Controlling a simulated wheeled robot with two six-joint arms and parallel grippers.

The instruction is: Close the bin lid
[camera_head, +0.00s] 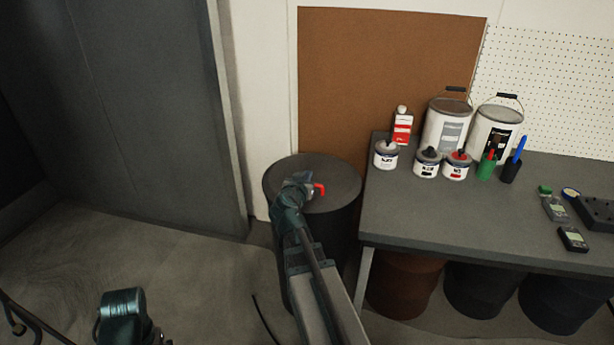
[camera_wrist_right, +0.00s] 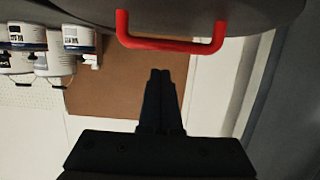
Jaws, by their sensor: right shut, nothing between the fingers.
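The bin (camera_head: 340,225) is a dark round drum left of the workbench. Its dark grey lid (camera_head: 335,170) covers the top and looks flat; I cannot tell if any gap remains at the rim. A red handle (camera_head: 320,189) shows on the lid, and in the right wrist view the red handle (camera_wrist_right: 170,44) is a wide bracket near the top edge. My right gripper (camera_head: 305,180) is over the lid beside the handle. In the wrist view its fingers (camera_wrist_right: 160,75) are together and empty, apart from the handle in the picture. My left gripper is not in view.
The grey workbench (camera_head: 400,215) stands right of the bin, with paint cans (camera_head: 450,125) and small tins on it. Several drums (camera_head: 403,285) stand underneath. A brown board (camera_head: 375,65) is on the wall behind. A dark grey panel (camera_head: 155,100) stands left; the floor there is open.

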